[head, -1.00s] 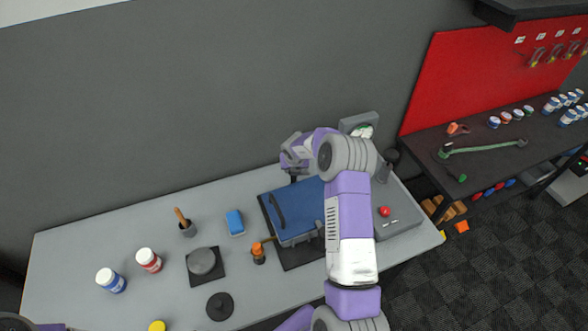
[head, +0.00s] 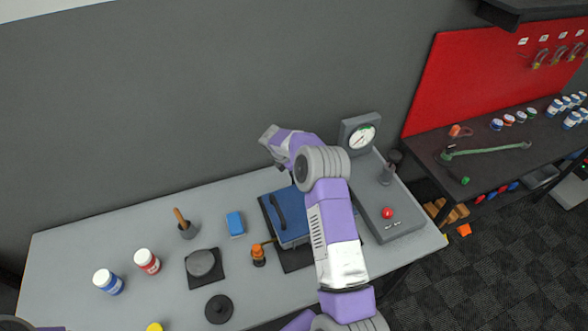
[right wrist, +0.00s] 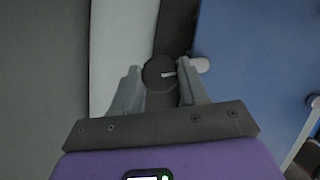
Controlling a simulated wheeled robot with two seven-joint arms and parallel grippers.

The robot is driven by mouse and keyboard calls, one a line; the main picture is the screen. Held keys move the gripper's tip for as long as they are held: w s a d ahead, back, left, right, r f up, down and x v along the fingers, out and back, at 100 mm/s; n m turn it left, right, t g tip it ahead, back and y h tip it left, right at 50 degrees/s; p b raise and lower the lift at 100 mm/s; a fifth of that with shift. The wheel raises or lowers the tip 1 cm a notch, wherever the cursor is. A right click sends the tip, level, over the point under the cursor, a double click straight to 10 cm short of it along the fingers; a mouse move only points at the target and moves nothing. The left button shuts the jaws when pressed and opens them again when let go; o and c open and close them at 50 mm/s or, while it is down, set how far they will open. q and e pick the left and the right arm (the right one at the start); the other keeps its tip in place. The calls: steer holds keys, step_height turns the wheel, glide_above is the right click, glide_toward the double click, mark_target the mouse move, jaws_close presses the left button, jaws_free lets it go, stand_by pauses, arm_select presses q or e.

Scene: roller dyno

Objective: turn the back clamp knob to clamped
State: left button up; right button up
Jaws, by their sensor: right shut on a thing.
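In the head view my right arm hides the fingertips and the knob. The blue case-like block (head: 292,222) with a dark handle stands just in front; its blue surface (right wrist: 245,60) fills the right of the wrist view. My left gripper is not in view.
A grey console (head: 405,225) with a red button (head: 387,213) and a dial gauge (head: 362,137) stands right of my arm. An orange-topped knob (head: 258,252), a blue block (head: 235,223) and jars (head: 147,261) stand left. The bench's back left is clear.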

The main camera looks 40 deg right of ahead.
steer(key=shift+w+m+g, duration=0.1)
steer(key=shift+m+g, duration=0.6)
steer(key=shift+m, duration=1.2)
steer(key=o, duration=1.1)
steer(key=shift+c, duration=0.2)
steer(key=v, duration=0.7)
steer(key=shift+r+b, duration=0.3)
steer(key=shift+b, duration=0.1)
steer(key=shift+a, duration=0.1)
